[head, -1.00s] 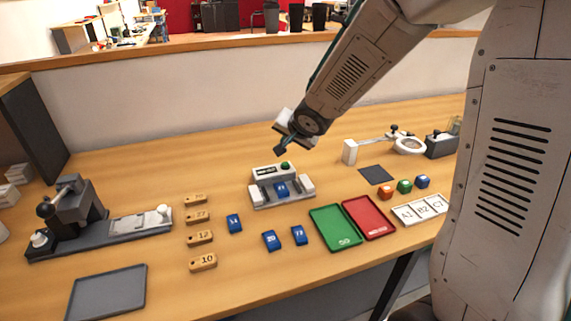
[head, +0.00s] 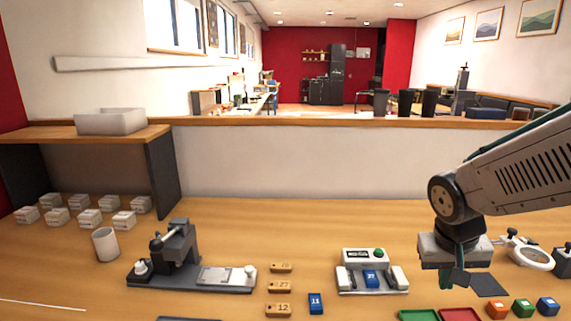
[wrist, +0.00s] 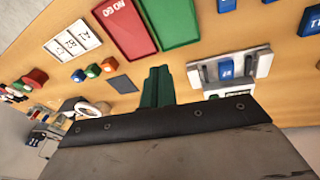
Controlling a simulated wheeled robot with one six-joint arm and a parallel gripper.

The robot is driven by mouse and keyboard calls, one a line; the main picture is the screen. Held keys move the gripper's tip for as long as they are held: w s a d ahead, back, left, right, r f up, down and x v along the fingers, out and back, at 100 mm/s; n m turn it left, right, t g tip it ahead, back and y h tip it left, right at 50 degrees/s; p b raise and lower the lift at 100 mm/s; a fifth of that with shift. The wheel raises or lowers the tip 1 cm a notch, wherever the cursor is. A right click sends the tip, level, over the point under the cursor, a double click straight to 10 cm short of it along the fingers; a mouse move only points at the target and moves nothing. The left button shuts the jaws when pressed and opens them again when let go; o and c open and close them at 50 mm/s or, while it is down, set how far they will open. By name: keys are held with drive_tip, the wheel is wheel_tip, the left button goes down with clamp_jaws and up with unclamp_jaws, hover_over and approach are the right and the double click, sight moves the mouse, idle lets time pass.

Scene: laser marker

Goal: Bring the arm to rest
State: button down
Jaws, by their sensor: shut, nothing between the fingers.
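My gripper (head: 458,276) is at the right in the head view, above the table behind the trays, on the folded-down wrist of my arm. It is empty. In the wrist view its green fingers (wrist: 157,87) are together. The laser marker device (head: 372,272), grey and white with a green button, stands left of my gripper with a blue tag (head: 372,279) in it. It also shows in the wrist view (wrist: 262,66). A gap shows between my gripper and the device.
The green tray (head: 418,315) and red tray (head: 460,314) lie at the front. Coloured cubes (head: 523,308) and a ring magnifier (head: 528,254) are at the right. Wooden tags (head: 278,310), a loose blue tag (head: 316,303) and a grey press (head: 178,250) are left. The table behind the device is clear.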

drive_tip(key=s+a+r+n+y, duration=0.1)
drive_tip(key=s+r, duration=0.3)
drive_tip(key=s, duration=0.4)
drive_tip(key=s+a+r+n+y, duration=0.1)
drive_tip(key=s+a+r, duration=0.2)
drive_tip(key=s, duration=0.5)
drive_tip(key=shift+s+a+r, duration=0.2)
drive_tip(key=shift+s+r, duration=0.1)
drive_tip(key=shift+r, duration=0.1)
